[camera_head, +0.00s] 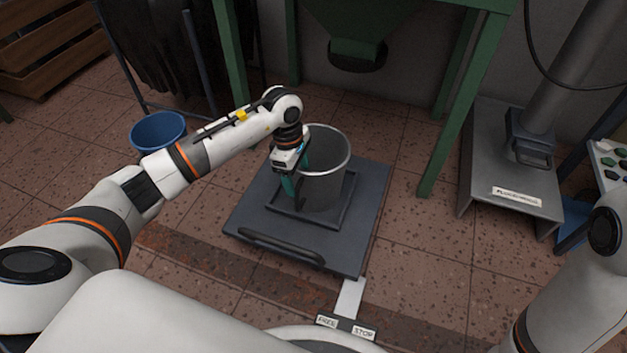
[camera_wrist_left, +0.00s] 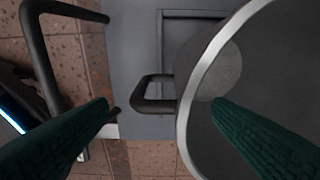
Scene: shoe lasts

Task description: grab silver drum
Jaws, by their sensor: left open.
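The silver drum (camera_head: 328,183) is an open grey metal cylinder with a bright rim, standing upright on a dark square platform (camera_head: 362,215). My left gripper (camera_head: 297,172) is open at the drum's left side. One teal finger shows outside the wall and the other at the inner side of the rim. In the left wrist view the drum's rim (camera_wrist_left: 190,85) passes between the two fingers (camera_wrist_left: 161,104), nearer the right one. A dark side handle (camera_wrist_left: 143,96) also lies between the fingers. No contact with the wall is visible. My right gripper is out of view.
The platform has a black push handle (camera_head: 282,247) at its front. A green-framed hopper (camera_head: 358,50) stands behind the drum. A blue bucket (camera_head: 158,132) is at the left, and a grey metal stand (camera_head: 508,172) is at the right.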

